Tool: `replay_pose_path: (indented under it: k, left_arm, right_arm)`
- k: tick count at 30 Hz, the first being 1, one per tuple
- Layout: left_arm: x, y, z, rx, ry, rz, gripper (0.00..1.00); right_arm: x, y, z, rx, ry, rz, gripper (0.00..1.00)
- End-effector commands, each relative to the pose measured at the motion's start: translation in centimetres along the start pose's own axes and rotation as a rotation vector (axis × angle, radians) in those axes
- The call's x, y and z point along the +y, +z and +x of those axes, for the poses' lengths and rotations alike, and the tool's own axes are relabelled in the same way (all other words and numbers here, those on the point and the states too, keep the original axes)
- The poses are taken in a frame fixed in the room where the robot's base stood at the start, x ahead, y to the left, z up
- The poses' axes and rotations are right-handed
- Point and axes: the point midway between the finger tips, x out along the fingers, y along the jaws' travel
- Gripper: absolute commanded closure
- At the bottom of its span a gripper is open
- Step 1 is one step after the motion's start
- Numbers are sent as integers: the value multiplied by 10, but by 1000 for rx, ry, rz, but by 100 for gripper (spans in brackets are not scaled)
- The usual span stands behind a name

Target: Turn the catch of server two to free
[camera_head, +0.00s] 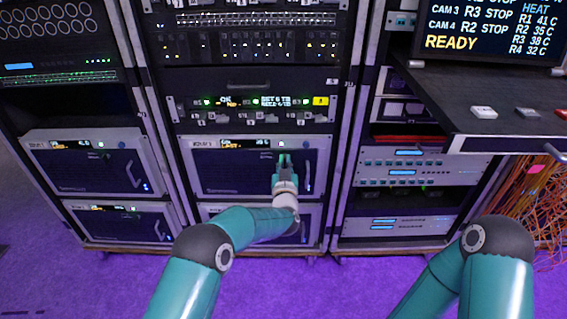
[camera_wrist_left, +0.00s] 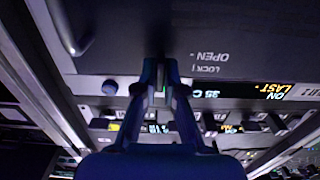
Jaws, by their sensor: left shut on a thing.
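A dark-fronted server (camera_head: 228,172) sits in the upper large bay of the middle rack, with a small lit display along its top edge and a pale handle at its right. My left gripper (camera_head: 284,160) is at the upper right of its front panel. In the left wrist view the picture is upside down and the fingers (camera_wrist_left: 160,68) are closed together at the panel, beside the printed words OPEN (camera_wrist_left: 209,56) and LOCK (camera_wrist_left: 206,69). The catch is hidden between the fingertips, so its angle cannot be told. My right gripper is out of view; only its arm shows.
A similar server (camera_head: 102,227) is low in the left rack, and another (camera_head: 88,165) is above it. A desk (camera_head: 490,95) with a monitor (camera_head: 488,28) juts out at the right. Orange cables (camera_head: 535,205) hang below it. Purple carpet lies in front.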

Motion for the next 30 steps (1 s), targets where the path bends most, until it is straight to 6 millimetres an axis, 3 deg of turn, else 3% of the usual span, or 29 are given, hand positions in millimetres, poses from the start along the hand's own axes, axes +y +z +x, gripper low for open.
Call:
replay_pose_path:
  k: [14,30]
  left_arm:
    - [-1,2,0,2,-3,-81,100]
    - [-3,5,0,5,-2,-521,100]
  right_arm:
    - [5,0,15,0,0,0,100]
    - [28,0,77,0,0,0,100]
